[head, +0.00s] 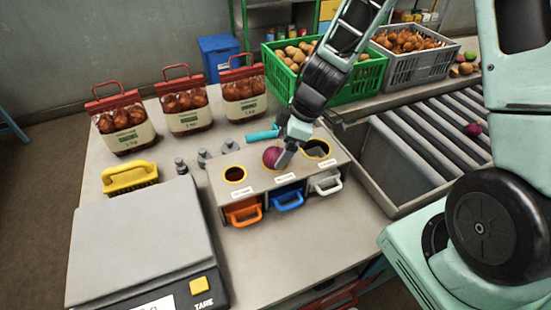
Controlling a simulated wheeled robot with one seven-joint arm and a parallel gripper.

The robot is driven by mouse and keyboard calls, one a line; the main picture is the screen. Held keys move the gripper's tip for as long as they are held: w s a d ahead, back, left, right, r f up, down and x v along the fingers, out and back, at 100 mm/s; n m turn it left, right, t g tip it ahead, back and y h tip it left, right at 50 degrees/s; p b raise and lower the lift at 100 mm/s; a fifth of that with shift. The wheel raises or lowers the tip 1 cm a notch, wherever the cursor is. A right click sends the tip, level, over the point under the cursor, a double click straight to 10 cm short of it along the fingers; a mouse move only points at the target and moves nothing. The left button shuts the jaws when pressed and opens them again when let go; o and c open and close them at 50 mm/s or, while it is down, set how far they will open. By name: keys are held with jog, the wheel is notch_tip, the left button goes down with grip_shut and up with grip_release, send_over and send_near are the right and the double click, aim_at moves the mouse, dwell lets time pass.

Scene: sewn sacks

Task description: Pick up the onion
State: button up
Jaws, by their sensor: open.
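A red onion (270,156) sits over the middle hole of a box with a row of round holes (212,170) on top. My gripper (281,157) is low over the box at this onion. One finger shows along the onion's right side; the other finger is hard to make out. The gripper is open, and I cannot tell whether it touches the onion. Another red onion (473,129) lies on the roller conveyor at the right, away from my gripper.
Orange (243,212), blue (288,199) and grey (327,182) handled drawers front the box. A scale (140,240), yellow brush (130,178) and several small weights stand left. Filled bags (125,130), a green crate (325,88) and a grey crate (420,72) stand behind. The front table is clear.

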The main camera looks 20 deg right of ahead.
aim_at(280, 149)
jog(key=shift+x, duration=1.55)
jog(key=c, duration=1.2)
jog(key=shift+r, duration=0.1)
